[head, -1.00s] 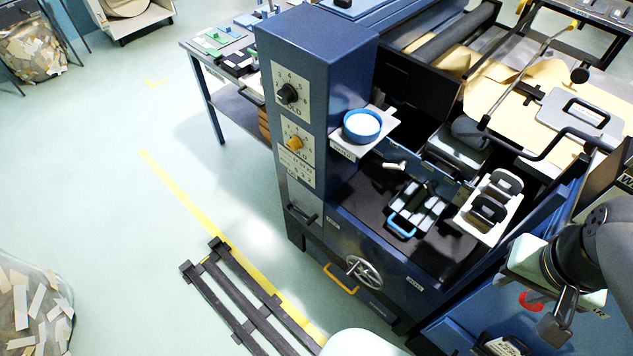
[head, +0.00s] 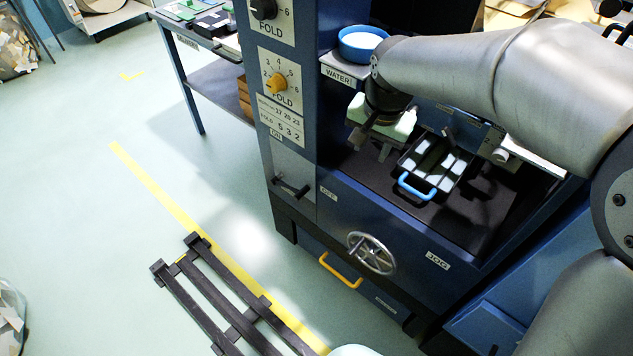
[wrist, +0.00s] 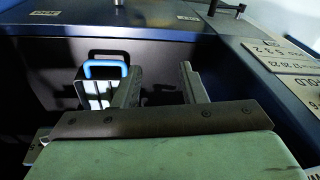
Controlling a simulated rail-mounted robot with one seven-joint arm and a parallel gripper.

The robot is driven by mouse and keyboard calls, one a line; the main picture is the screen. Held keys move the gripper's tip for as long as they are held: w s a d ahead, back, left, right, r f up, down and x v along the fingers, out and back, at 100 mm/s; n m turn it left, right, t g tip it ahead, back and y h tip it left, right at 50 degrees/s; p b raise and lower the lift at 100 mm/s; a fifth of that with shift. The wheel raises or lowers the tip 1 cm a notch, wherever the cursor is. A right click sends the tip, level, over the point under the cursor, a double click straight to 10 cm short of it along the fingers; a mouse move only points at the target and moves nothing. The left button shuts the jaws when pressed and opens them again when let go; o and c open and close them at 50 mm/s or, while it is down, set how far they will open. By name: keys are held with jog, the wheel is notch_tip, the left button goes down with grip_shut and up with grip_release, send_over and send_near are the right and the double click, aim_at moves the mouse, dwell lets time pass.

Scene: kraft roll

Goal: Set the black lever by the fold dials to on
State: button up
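The black lever (head: 292,188) sticks out low on the blue column's front, below the fold dials. An ON label (head: 276,136) is above it and an OFF label (head: 328,193) is below and to its right. The lever sits low, near the OFF label's height. It also shows at the top edge of the wrist view (wrist: 228,8). My gripper (head: 376,145) is over the dark recess right of the column, apart from the lever. In the wrist view its two fingers (wrist: 162,72) are spread with nothing between them.
The yellow fold dial (head: 277,83) and black fold dial (head: 263,8) are above the lever. A blue water bowl (head: 362,43) sits on a shelf near my arm. A blue-handled tray (head: 418,187) lies in the recess. A handwheel (head: 371,253) juts out below.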

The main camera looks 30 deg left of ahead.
aim_at(298, 196)
jog(key=a+f+m+g+y+b, duration=0.1)
jog(key=a+f+m+b, duration=0.1)
jog(key=a+f+b, duration=1)
jog(key=a+x, duration=0.1)
jog(key=x, duration=0.5)
jog(key=a+x, duration=0.1)
jog(key=x, duration=0.6)
jog(key=s+a+x, duration=0.1)
jog(key=x, duration=0.6)
jog(key=shift+r, duration=0.3)
grip_shut()
